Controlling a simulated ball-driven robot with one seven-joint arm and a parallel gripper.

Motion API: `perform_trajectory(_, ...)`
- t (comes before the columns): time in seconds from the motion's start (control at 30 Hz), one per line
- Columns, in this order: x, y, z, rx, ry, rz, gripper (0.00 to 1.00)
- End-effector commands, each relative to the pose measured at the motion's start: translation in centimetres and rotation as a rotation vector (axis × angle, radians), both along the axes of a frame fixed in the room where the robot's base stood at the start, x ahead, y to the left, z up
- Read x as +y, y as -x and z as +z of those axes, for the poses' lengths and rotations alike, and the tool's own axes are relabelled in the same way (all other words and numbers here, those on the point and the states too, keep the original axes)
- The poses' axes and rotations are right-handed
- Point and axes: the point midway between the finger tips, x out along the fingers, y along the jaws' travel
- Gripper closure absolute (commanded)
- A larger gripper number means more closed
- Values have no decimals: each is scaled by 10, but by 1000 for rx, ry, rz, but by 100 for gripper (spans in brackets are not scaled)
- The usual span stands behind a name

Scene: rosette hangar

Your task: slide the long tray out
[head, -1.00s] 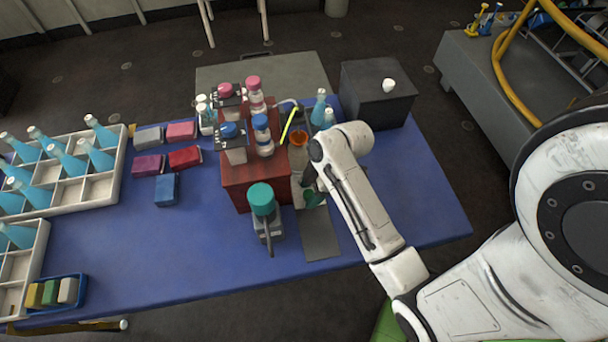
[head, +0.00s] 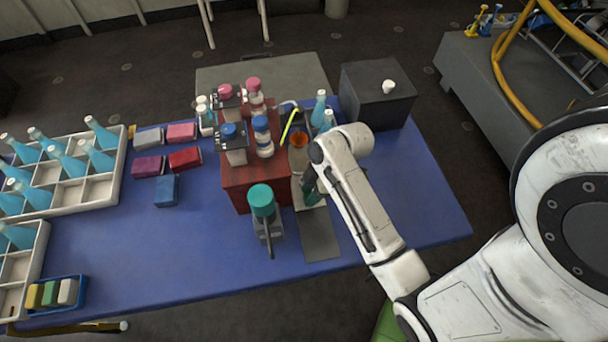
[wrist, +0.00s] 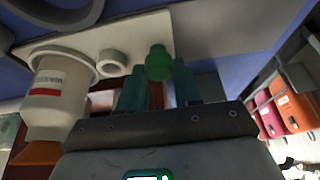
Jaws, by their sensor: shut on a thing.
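The long tray is a pale plate with round sockets, seen close in the wrist view (wrist: 125,42). A green knob (wrist: 158,62) stands on it near one end. My gripper's teal fingers (wrist: 158,88) are shut on the knob, one at each side. A pale bottle with a red-marked label (wrist: 48,90) stands on the tray, beside an empty ring socket. In the head view, the tray's near end (head: 312,206) shows beside the red box, and my arm hides much of it and the grip.
A flat grey strip (head: 318,238) lies in front of the tray, clear. The red box (head: 250,188) with bottles is at left. A teal-capped device (head: 262,205) stands close to the strip. A black box (head: 375,97) is behind right. The table's right side is open.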

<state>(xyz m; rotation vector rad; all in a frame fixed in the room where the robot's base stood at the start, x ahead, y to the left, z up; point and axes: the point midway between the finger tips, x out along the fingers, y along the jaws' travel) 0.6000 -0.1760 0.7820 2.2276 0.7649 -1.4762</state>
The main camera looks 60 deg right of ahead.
Motion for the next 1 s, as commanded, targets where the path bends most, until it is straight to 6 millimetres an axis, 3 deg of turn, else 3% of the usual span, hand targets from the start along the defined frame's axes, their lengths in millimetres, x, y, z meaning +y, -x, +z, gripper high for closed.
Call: perform_trajectory(1.0,37,29,0,3,-2,2,86)
